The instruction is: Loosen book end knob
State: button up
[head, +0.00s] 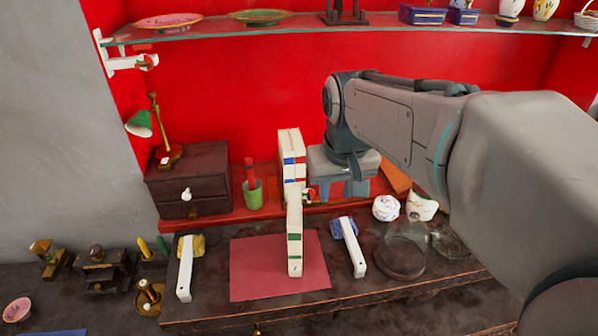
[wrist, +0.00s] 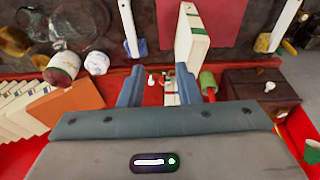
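My gripper (head: 340,189) hangs above the red shelf, just right of the cream books. In the wrist view my gripper (wrist: 159,76) is open, its two blue-grey fingers apart. A small red-and-white knob-like part (head: 309,195) shows beside the books, left of my fingers; I take it for the book end knob. In the wrist view small white and red parts (wrist: 168,86) lie between the fingers, nearer the right one. No contact is clear. The book end's body is mostly hidden by the books and my gripper.
A cream book (head: 295,240) stands on the pink mat (head: 257,270). A green cup (head: 253,195) and dark drawer box (head: 188,165) are to the left. A round white pot (head: 386,207) and glass dishes (head: 400,258) are to the right. A glass shelf (head: 240,30) runs above.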

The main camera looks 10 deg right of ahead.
jog(key=w+f+g+b, duration=0.1)
jog(key=w+f+b, duration=0.15)
jog(key=w, duration=1.05)
jog(key=g+b, duration=0.2)
jog(key=b, duration=0.1)
send_over(308, 194)
notch_tip(308, 194, down, 7)
notch_tip(308, 194, down, 14)
jog(key=shift+d+r+p, duration=0.1)
jog(key=shift+p, duration=0.3)
grip_shut()
